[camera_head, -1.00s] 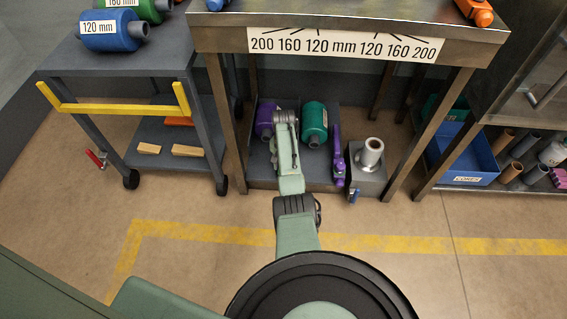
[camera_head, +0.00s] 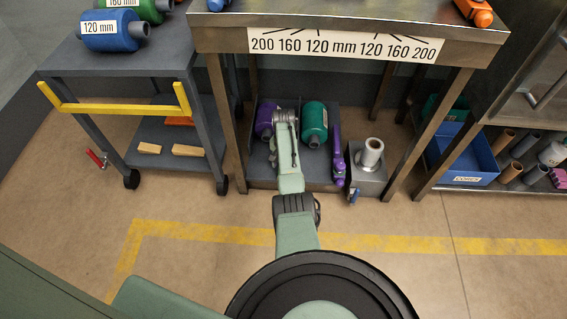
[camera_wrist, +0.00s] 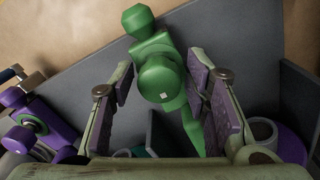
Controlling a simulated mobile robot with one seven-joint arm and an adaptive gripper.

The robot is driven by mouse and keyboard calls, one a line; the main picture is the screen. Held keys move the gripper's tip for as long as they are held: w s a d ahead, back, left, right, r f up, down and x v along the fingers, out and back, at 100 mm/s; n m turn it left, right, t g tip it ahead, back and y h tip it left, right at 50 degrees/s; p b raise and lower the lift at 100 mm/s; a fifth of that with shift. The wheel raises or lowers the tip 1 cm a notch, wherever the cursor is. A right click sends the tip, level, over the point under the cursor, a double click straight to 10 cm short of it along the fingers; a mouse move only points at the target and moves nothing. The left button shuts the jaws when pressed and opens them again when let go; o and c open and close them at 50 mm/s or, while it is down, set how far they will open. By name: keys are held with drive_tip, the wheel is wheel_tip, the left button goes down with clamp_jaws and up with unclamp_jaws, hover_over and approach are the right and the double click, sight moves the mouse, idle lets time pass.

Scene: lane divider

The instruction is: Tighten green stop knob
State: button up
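The green stop knob (camera_wrist: 160,85) is a round green cap with a small white mark, in the middle of the wrist view. It belongs to a green stop (camera_wrist: 150,40) with a second, faceted knob-like end at the top and a bar running down behind. My gripper (camera_wrist: 163,78) has one finger on each side of the knob, with narrow gaps showing, so it looks open around it. In the head view my arm covers the green stop, in the divider on the lower shelf.
A purple stop (camera_wrist: 30,125) lies to the left in the wrist view. The grey tray (camera_wrist: 235,65) surrounds the green stop. In the head view a purple roll (camera_head: 264,120) and a teal roll (camera_head: 314,122) stand close to my arm, under the table (camera_head: 350,25).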

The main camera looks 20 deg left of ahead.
drive_tip(key=shift+o, duration=0.6)
wheel_tip(320, 180, up, 12)
drive_tip(key=shift+f, duration=0.1)
idle(0.4)
